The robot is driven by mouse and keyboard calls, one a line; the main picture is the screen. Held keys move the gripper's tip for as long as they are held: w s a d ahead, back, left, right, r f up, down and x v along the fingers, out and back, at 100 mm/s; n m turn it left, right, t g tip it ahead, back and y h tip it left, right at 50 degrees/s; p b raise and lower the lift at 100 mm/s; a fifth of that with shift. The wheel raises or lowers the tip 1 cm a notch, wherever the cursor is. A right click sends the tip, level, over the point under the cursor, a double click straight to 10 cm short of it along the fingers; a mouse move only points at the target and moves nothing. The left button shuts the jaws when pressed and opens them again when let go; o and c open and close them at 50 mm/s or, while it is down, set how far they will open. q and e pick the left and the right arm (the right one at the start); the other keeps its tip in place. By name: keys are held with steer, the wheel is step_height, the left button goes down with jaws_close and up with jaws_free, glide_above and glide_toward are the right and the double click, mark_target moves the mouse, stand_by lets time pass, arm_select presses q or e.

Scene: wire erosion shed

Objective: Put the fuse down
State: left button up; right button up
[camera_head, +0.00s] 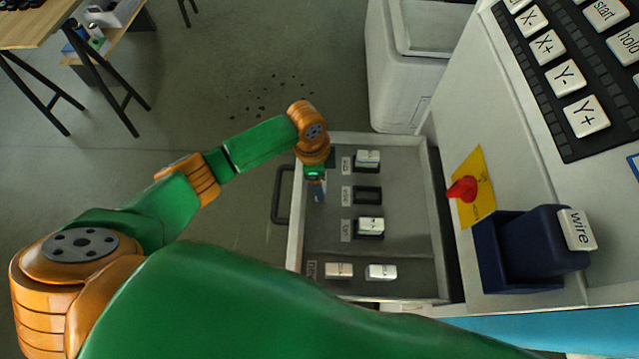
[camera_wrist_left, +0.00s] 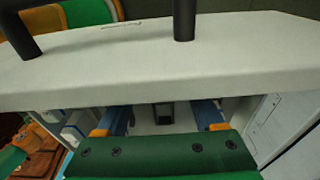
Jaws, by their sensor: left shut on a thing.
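My left gripper (camera_head: 318,190) is just inside the left wall of the open drawer (camera_head: 400,292), pointing down, beside the row with an empty dark holder (camera_head: 367,195). In the left wrist view its two blue fingers (camera_wrist_left: 160,118) stand apart past the drawer's pale front panel. A pale thing with a dark block, seemingly the fuse (camera_wrist_left: 165,112), shows between them. Most of it is hidden. White fuses stand in the upper holder (camera_head: 368,158) and the lower holder (camera_head: 370,226). Two more white pieces (camera_head: 338,270) lie in the front strip. My right gripper is out of view.
The drawer's dark handle (camera_head: 277,195) sticks out to the left. Right of the drawer is a machine top with a red switch (camera_head: 463,189), a dark blue box marked wire (camera_head: 530,255) and a keypad (camera_head: 560,75). A white bin (camera_head: 405,90) stands behind.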

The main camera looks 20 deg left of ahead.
arm_select(q)
steer(key=shift+s+f, duration=0.1)
steer(key=shift+f, duration=0.5)
steer(key=shift+f, duration=0.2)
steer(key=o, duration=1.4)
steer(key=shift+r, duration=0.15)
step_height(320, 180, up, 12)
steer(key=a+p, duration=0.1)
steer(key=shift+s+a+p, duration=0.15)
steer(key=shift+s+p, duration=0.05)
steer(key=shift+p, duration=0.2)
